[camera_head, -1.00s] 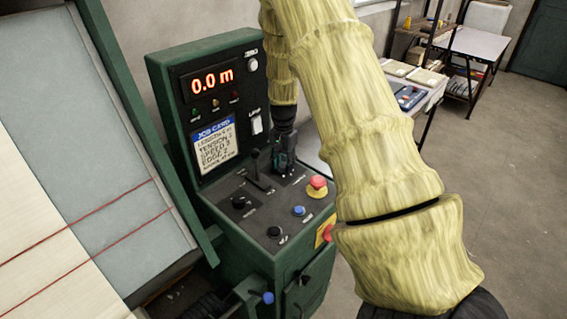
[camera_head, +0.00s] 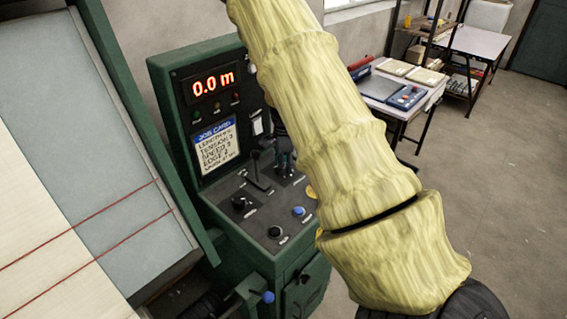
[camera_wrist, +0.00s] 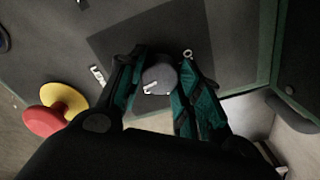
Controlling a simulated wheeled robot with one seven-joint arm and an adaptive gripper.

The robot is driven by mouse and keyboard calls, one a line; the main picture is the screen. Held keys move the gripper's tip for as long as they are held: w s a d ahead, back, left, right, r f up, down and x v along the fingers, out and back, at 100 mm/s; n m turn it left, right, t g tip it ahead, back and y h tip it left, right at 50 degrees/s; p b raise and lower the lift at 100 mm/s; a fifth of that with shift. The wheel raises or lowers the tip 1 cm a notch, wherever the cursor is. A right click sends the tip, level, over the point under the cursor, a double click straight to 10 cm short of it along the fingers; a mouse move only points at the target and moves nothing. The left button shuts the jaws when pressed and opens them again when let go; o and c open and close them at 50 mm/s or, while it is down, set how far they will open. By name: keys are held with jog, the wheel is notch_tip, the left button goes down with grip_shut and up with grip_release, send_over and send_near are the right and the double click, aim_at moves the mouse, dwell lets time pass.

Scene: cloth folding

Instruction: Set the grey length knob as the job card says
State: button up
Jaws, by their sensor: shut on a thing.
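The grey length knob (camera_wrist: 160,79) shows in the wrist view as a round grey cap with a pale pointer mark. My gripper (camera_wrist: 161,84) has its two green-padded fingers on either side of it and is shut on it. In the head view my gripper (camera_head: 285,163) is at the back right of the console top, mostly hidden by my sleeved arm. The job card (camera_head: 217,150) hangs on the upright panel with lines for length, tension, speed and edge; the length figure is too small to read surely. The red display (camera_head: 213,82) reads 0.0 m.
A red stop button on a yellow base (camera_wrist: 54,109) is close by the gripper in the wrist view. A lever (camera_head: 257,170), black knobs (camera_head: 241,202) and a blue button (camera_head: 298,211) share the console top. The cloth table (camera_head: 75,150) stands at left.

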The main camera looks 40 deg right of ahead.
jog(key=shift+s+a+f+m, duration=0.1)
jog(key=shift+s+f+m, duration=0.05)
jog(key=shift+m, duration=0.45)
jog(key=o, duration=1.1)
jog(key=shift+c, duration=0.2)
notch_tip(320, 180, up, 12)
dwell(0.5)
